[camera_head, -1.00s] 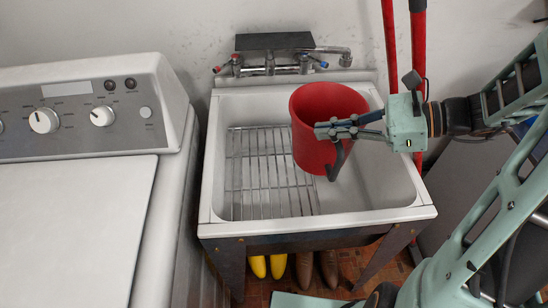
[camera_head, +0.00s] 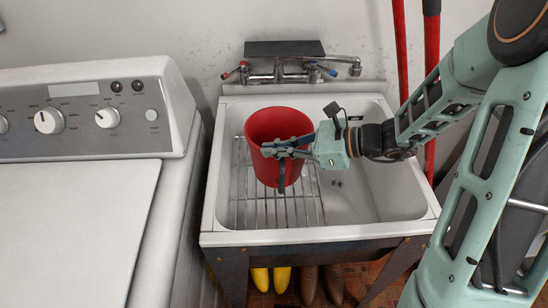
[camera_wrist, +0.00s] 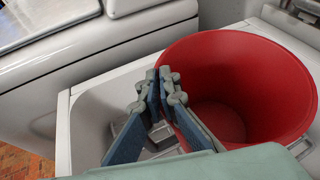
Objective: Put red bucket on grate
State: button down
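The red bucket (camera_head: 268,125) is upright inside the sink, over the right-middle part of the wire grate (camera_head: 240,205). I cannot tell whether its base touches the grate. My gripper (camera_head: 272,149) is at the bucket's front side, its fingers close together. A dark strip (camera_head: 282,178), seemingly the bucket's handle, hangs below the fingers. In the wrist view the bucket (camera_wrist: 235,90) fills the right side, and my gripper's fingertips (camera_wrist: 166,78) meet at its near left edge. The exact contact is partly hidden.
The white sink (camera_head: 395,195) has free room to the bucket's right, by the drain. Faucets (camera_head: 285,72) stand behind it. A washing machine (camera_head: 75,205) is on the left. Red poles (camera_head: 431,85) lean at the right. Yellow boots (camera_head: 271,280) and brown shoes (camera_head: 321,285) are underneath.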

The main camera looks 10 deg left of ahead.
aim_at(285, 158)
jog(key=shift+f, duration=1.35)
jog(key=shift+f+b, duration=0.2)
jog(key=shift+b, duration=0.1)
jog(key=c, duration=2.2)
grip_release()
jog(key=shift+o, duration=0.2)
jog(key=shift+r, duration=0.15)
jog(key=shift+d+r, duration=0.15)
jog(key=shift+d, duration=0.1)
jog(key=p+v, duration=0.1)
jog(key=v, duration=1)
jog(key=shift+d+p, duration=0.3)
jog(key=shift+p, duration=0.05)
